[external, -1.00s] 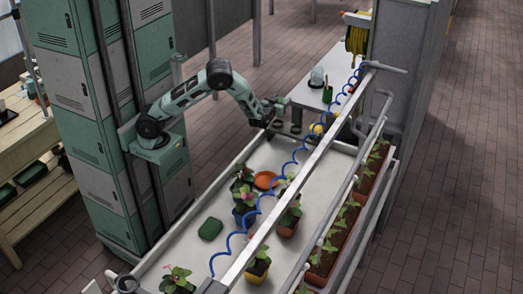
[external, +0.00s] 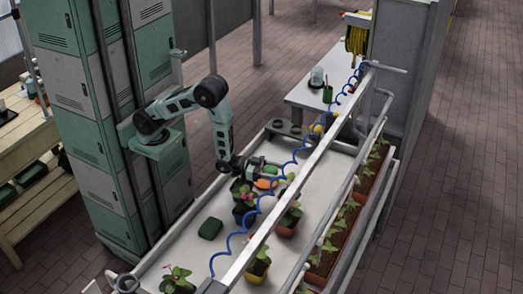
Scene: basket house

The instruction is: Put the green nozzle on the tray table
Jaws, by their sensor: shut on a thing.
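The tray table (external: 180,245) is the long pale tray with raised rims below my arm. My gripper (external: 262,168) is over its far half, close to the orange saucer and the potted plants. It is shut on the green nozzle (external: 271,169), of which only a small green part shows at the jaws. The nozzle looks held just above the tray surface; I cannot tell whether it touches anything.
Potted plants (external: 243,210) stand just in front of my gripper, with the orange saucer (external: 265,183) beneath it. A dark green dish (external: 210,228) lies left of them. A blue coiled hose (external: 228,243) and a rail (external: 255,240) run along the right. The tray's left-middle is bare.

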